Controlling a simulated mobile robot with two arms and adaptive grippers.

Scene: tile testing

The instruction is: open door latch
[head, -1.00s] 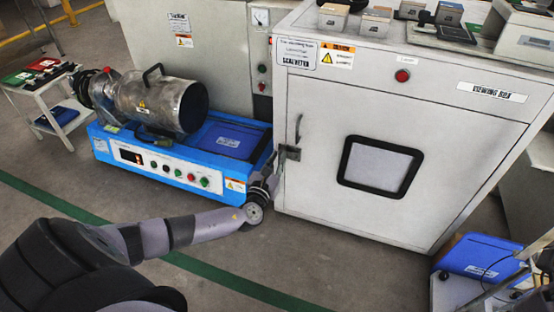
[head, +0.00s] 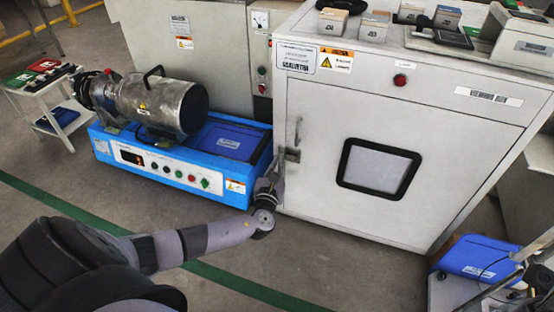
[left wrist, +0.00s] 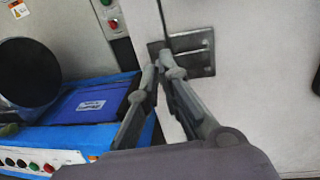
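The white cabinet door (head: 320,200) is closed, with a dark square window (head: 378,168). Its metal latch plate (head: 292,155) is on the door's left edge, with a thin upright handle (head: 298,130) above it. In the left wrist view the latch plate (left wrist: 195,52) lies just right of the fingertips. My left gripper (head: 277,168) is at the door's left edge, just below and left of the latch. In the left wrist view its fingertips (left wrist: 158,68) are together, with nothing visible between them. Whether they touch the latch is unclear. My right gripper is out of view.
A blue machine (head: 160,170) with a metal cylinder (head: 165,105) stands close left of the gripper. Small boxes (head: 373,27) sit on the cabinet top. A blue case (head: 478,257) is at lower right. The floor before the door is clear.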

